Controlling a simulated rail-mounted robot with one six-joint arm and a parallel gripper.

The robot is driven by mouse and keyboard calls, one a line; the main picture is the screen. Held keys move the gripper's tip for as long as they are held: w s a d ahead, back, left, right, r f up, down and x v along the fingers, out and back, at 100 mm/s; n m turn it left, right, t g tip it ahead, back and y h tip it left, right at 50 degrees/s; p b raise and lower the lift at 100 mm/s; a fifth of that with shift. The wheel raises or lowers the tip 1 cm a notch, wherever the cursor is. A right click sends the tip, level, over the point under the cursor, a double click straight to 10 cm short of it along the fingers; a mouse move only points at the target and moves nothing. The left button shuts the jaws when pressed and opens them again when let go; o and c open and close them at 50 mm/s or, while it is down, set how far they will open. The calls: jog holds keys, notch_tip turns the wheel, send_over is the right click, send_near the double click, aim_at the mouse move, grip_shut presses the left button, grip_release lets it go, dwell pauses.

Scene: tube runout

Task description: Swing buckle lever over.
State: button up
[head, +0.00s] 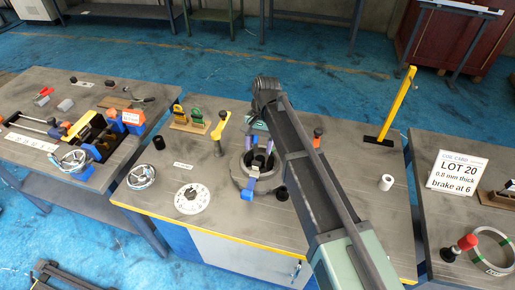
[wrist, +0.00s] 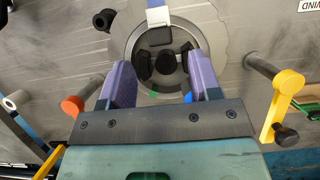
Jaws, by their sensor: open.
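A round grey ring fixture (head: 268,184) stands on the middle table, with a dark hub in its centre in the wrist view. A blue block (head: 248,194) sits at its near rim. In the wrist view a silver and blue clip (wrist: 158,16) lies over the ring's rim; I cannot tell for sure whether it is the buckle lever. My gripper (head: 259,150) is over the ring, its purple fingers apart and empty. The fingers also show in the wrist view (wrist: 160,75), either side of the hub. The forearm hides part of the table to the right.
A yellow crank handle (head: 221,124) stands left of the ring, and an orange-knobbed post (head: 318,133) stands to its right. A white dial disc (head: 192,198) lies at the front left. A yellow stand (head: 398,103) rises at the back right.

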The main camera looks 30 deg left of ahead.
jog(key=p+v, duration=0.3)
jog(key=v, duration=0.3)
jog(key=shift+p, duration=0.4)
jog(key=s+d+m+t, duration=0.1)
jog(key=d+t, duration=0.1)
jog(key=d, duration=2.2)
jog(key=s+d+f+m+t+y, duration=0.1)
jog(key=s+d+m+t, duration=0.1)
jog(key=d, duration=2.3)
jog(key=shift+f, duration=0.15)
jog(key=shift+s, duration=0.1)
